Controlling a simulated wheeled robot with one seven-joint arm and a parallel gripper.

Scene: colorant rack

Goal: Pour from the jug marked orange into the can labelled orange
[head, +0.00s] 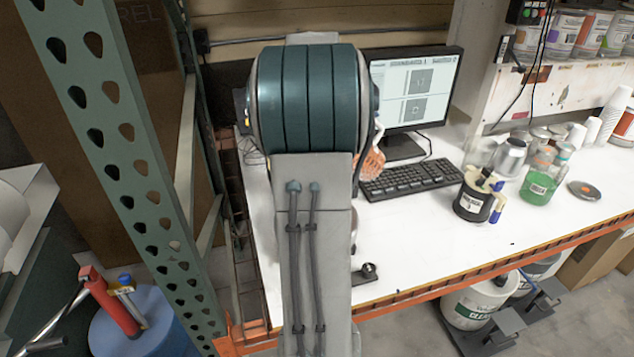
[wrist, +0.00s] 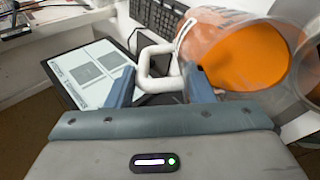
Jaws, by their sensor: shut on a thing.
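The jug (wrist: 212,30) holds orange colorant and has a white handle; its clear mouth shows the orange contents, tilted in the wrist view. My gripper (wrist: 160,85) is shut on the jug's white handle. In the head view the orange jug (head: 371,164) shows only in part beside my arm, above the white table; my arm hides the gripper there. A grey, rounded vessel (wrist: 307,72) shows at the wrist view's right edge, close to the jug's mouth; no label on it is readable. I cannot make out which can is labelled orange.
A monitor (head: 418,92) and keyboard (head: 411,179) stand behind the jug. A small black item (head: 366,273) lies near the front edge. A green upright (head: 118,150) stands at left.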

